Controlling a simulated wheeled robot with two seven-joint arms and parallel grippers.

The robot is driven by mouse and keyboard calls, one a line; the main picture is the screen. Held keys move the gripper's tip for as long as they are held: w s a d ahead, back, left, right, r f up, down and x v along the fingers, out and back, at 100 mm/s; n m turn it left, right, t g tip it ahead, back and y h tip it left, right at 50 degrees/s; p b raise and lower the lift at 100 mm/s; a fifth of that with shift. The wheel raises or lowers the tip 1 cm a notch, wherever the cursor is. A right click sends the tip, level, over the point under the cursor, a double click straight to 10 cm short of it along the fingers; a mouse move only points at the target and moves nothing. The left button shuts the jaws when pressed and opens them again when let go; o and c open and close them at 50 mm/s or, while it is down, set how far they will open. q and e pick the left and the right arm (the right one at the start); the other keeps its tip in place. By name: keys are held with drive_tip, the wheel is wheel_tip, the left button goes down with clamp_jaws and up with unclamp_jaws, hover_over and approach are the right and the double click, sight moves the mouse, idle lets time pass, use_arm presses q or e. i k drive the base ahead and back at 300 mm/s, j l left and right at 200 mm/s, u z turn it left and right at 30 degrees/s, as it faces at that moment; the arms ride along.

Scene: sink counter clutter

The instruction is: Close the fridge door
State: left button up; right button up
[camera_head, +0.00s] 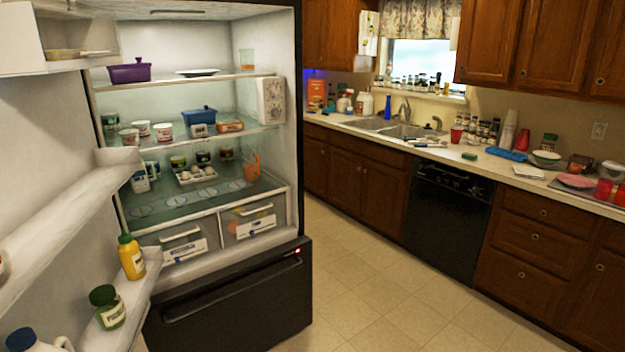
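The fridge (295,140) stands at the left with its interior open to view. Its door (60,150) is swung wide open and fills the left side of the view, with its inner face and shelves towards me. A yellow bottle (131,257) and a green-lidded jar (107,307) stand on a low door shelf. A blue-capped jug (35,341) shows at the bottom left. The door's outer face and handle are hidden. Neither of my grippers is in view.
The black freezer drawer (235,305) below is shut. The tiled floor (385,290) is clear between the fridge and the counter (480,160). A dishwasher (447,220) and wooden cabinets (355,175) line the right side.

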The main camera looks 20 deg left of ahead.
sight(62, 220)
drive_tip(key=k+j, duration=0.2)
drive_tip(key=j, duration=0.15)
drive_tip(key=k+j+u, duration=0.15)
drive_tip(key=k+j, duration=0.2)
drive_tip(key=j, duration=0.3)
drive_tip(key=k+j+u, duration=0.15)
drive_tip(key=j, duration=0.25)
drive_tip(key=k+j, duration=0.15)
drive_tip(key=j, duration=0.2)
drive_tip(key=k+j+u, duration=0.1)
drive_tip(key=j, duration=1.2)
